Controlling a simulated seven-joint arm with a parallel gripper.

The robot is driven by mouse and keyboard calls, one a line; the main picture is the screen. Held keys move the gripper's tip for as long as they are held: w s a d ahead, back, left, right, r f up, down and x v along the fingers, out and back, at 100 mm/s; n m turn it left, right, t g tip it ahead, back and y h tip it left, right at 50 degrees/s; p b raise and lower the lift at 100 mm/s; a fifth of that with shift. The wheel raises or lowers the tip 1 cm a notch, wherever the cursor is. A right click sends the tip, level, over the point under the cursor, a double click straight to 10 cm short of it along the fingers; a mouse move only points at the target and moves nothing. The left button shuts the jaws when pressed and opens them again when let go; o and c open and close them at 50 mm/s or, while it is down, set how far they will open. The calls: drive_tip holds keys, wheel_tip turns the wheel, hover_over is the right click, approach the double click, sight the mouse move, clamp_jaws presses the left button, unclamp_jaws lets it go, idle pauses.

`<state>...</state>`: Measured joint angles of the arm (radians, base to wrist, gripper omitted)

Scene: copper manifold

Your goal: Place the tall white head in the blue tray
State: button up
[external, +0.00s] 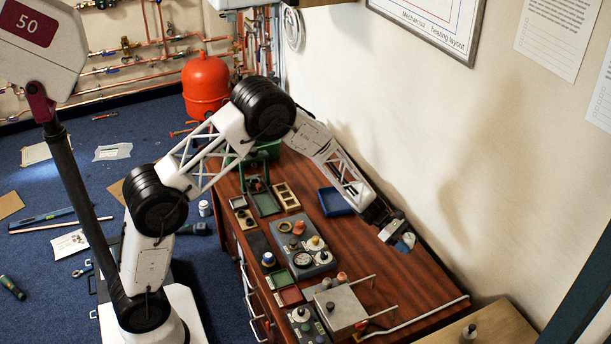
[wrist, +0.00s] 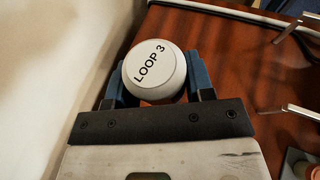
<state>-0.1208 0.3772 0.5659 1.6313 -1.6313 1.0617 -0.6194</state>
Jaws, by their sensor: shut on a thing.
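A white round head marked "LOOP 3" (wrist: 155,68) sits between the two blue fingers of my gripper (wrist: 157,82) in the wrist view. My gripper is shut on it. In the external view my gripper (external: 404,243) is over the right side of the wooden table, near the wall, with the white head (external: 409,238) small and partly hidden at its end. The blue tray (external: 335,202) lies on the table further back and to the left of my gripper, partly behind my forearm. The height of the head above the table is hard to tell.
A grey panel with knobs and gauges (external: 302,246) stands left of my gripper. A metal box with rods (external: 341,308) is at the front. Bare wood lies between the panel and my gripper.

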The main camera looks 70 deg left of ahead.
drive_tip(key=s+a+f+n+t, duration=0.1)
drive_tip(key=s+a, duration=0.4)
drive_tip(key=a, duration=0.5)
drive_tip(key=s+a+f+n+t+y, duration=0.1)
drive_tip(key=s+a, duration=0.4)
drive_tip(key=a, duration=0.6)
drive_tip(key=s+a+f, duration=0.2)
drive_tip(key=s+a, duration=0.4)
drive_tip(key=a, duration=0.4)
drive_tip(key=shift+a+f+n+t+y, duration=0.15)
drive_tip(key=shift+a+n+t+y, duration=0.15)
drive_tip(key=shift+n+t+y, duration=0.1)
drive_tip(key=w+a, duration=0.1)
drive_tip(key=w, duration=0.3)
drive_tip(key=w+a+f, duration=0.1)
drive_tip(key=w+a, duration=0.1)
drive_tip(key=w, duration=0.3)
drive_tip(key=w+a, duration=0.2)
drive_tip(key=w, duration=0.3)
drive_tip(key=shift+w+f, duration=0.1)
drive_tip(key=shift+f, duration=0.1)
drive_tip(key=shift+w+a, duration=0.1)
